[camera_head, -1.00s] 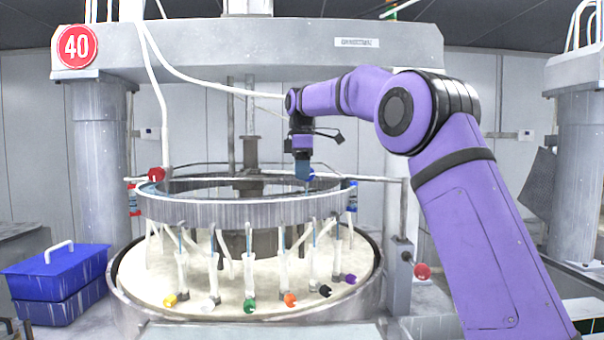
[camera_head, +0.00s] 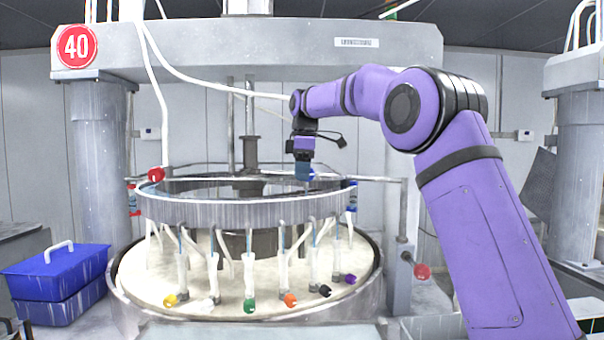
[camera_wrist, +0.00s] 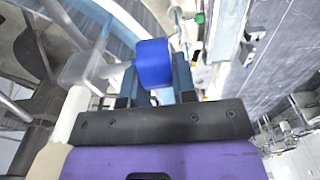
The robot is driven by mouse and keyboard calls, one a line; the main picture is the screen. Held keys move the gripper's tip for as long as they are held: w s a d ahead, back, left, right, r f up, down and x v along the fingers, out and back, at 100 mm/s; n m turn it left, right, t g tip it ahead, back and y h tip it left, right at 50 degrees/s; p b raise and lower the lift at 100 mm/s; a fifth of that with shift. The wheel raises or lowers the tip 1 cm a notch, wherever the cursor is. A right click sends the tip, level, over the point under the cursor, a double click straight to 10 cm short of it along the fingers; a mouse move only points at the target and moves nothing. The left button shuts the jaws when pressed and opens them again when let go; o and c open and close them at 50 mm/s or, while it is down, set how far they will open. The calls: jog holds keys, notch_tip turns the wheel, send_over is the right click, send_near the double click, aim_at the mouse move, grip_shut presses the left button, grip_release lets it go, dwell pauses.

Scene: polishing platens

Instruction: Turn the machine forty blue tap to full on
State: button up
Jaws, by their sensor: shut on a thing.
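The machine with the round red 40 sign (camera_head: 77,45) fills the middle of the head view. In the wrist view the blue tap (camera_wrist: 153,62) is a short blue knob on a pale grey stem to its left. My gripper (camera_wrist: 157,72) has its two blue fingers on either side of the knob and is shut on it. In the head view my gripper (camera_head: 304,174) points down at the far side of the raised ring (camera_head: 240,212). There the knob is mostly hidden by the fingers, and its turn angle cannot be told.
Several coloured taps hang below the ring, among them yellow (camera_head: 170,299), green (camera_head: 249,305), orange (camera_head: 290,299) and purple (camera_head: 350,279). Red knobs are at left (camera_head: 155,174) and right (camera_head: 422,271). A blue box (camera_head: 55,285) stands at lower left.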

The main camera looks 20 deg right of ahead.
jog(key=y, duration=0.1)
jog(key=t+y, duration=0.1)
jog(key=y, duration=0.2)
jog(key=shift+s+d+r+t+y, duration=0.1)
jog(key=shift+d+r+t+y, duration=0.2)
jog(key=y, duration=0.2)
jog(key=t+y, duration=0.1)
jog(key=y, duration=0.1)
jog(key=shift+d+r, duration=0.1)
jog(key=shift+d, duration=0.15)
jog(key=y, duration=0.1)
jog(key=t+y, duration=0.1)
jog(key=y, duration=0.1)
jog(key=t+y, duration=0.1)
jog(key=y, duration=0.1)
jog(key=shift+s+d, duration=0.15)
jog(key=shift+d, duration=0.2)
jog(key=shift+s+d+t+y, duration=0.1)
jog(key=shift+t+y, duration=0.25)
jog(key=shift+y, duration=0.8)
jog(key=shift+d+t+y, duration=0.1)
jog(key=shift+t+y, duration=0.25)
jog(key=shift+y, duration=0.8)
jog(key=o, duration=0.9)
jog(key=v, duration=1.1)
jog(key=shift+a+f, duration=0.1)
jog(key=shift+f, duration=0.1)
